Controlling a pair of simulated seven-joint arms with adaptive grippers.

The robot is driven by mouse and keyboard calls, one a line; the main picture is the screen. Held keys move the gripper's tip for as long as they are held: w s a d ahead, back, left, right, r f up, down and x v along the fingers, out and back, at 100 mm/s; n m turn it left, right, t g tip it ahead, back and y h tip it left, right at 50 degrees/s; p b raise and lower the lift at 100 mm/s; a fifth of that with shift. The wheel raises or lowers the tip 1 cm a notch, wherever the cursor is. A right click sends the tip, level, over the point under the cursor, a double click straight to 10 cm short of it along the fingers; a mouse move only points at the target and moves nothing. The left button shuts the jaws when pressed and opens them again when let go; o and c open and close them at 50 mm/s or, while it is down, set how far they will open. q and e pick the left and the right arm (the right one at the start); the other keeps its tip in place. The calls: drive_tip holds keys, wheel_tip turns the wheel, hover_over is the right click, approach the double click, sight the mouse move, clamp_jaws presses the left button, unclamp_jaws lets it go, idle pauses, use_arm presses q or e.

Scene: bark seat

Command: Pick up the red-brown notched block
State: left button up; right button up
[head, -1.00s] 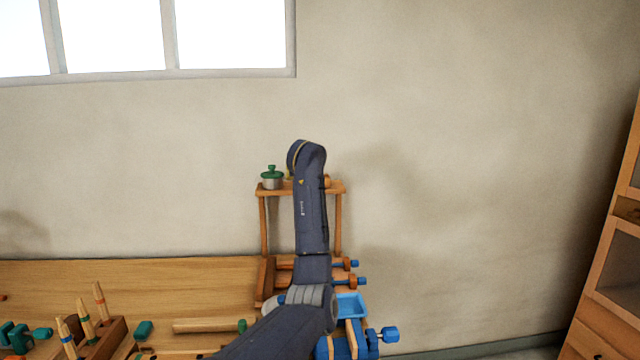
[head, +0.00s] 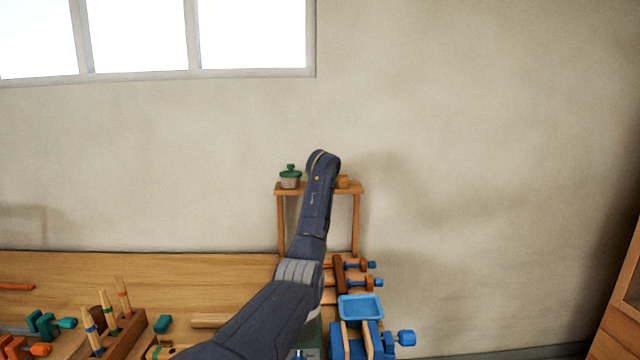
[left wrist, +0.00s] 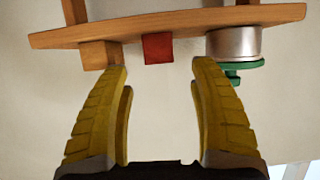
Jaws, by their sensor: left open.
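The red-brown block (left wrist: 158,48) shows in the left wrist view at the edge of a wooden shelf (left wrist: 180,23), between an orange-tan wooden block and a metal pot. I cannot make out its notch. My left gripper (left wrist: 161,72) is open, its yellow fingers apart and pointing toward the shelf. The red-brown block lies between the finger lines, just beyond the fingertips, and nothing is held. In the head view my arm hides the red-brown block and the gripper in front of the small shelf (head: 284,188). My right gripper is not seen.
On the shelf, the pot with a green lid (left wrist: 235,45) stands close by one fingertip and the orange-tan block (left wrist: 98,54) by the other. Below, the bench (head: 180,272) holds a peg rack (head: 125,338), clamps and a blue tray (head: 360,307). The wall is behind.

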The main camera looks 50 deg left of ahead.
use_arm(q)
drive_tip(key=shift+x, duration=2.6)
drive_tip(key=shift+w+f, duration=0.1)
drive_tip(key=c, duration=1.3)
